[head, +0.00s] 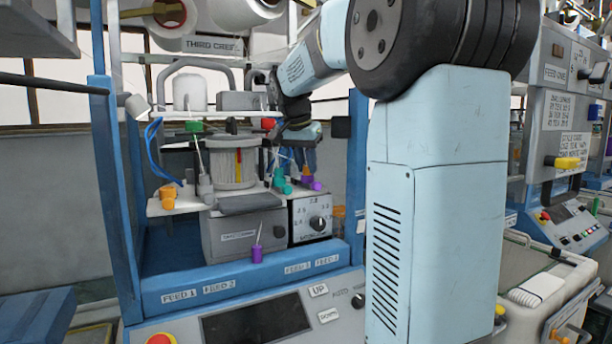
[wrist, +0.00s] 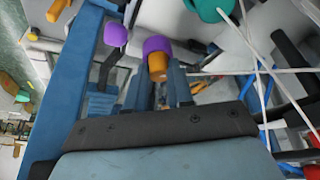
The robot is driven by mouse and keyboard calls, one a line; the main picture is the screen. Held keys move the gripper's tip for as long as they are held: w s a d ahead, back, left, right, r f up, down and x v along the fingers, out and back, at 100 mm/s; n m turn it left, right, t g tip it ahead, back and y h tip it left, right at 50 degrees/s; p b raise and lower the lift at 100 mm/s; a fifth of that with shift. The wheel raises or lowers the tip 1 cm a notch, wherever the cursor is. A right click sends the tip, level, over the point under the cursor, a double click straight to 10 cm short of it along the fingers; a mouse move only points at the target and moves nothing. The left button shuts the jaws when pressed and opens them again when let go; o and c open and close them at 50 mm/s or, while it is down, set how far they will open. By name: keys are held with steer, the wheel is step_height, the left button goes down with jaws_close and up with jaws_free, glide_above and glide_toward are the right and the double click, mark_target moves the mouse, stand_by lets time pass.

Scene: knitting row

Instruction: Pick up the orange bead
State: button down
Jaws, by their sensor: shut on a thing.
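In the wrist view an orange bead (wrist: 157,68) sits at the tips of my gripper (wrist: 162,82), whose blue-grey fingers are shut on it. A purple piece (wrist: 156,46) is right beyond the bead, and I cannot tell whether they touch. In the head view my gripper (head: 304,152) points down at the right side of the knitting machine, above a purple piece (head: 311,183) and a teal piece (head: 281,183).
An orange piece (head: 168,196) stands at the left of the white shelf. Another orange thing (head: 338,213) is at the right, by a blue post. White yarns cross close to my gripper's right in the wrist view.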

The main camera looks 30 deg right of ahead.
steer(key=shift+r, duration=0.5)
step_height(320, 180, up, 3)
steer(key=shift+s+a+f, duration=0.1)
steer(key=shift+s, duration=0.05)
steer(key=s+a+r, duration=0.6)
steer(key=s+r, duration=0.3)
steer(key=s, duration=0.3)
steer(key=shift+s+r, duration=0.15)
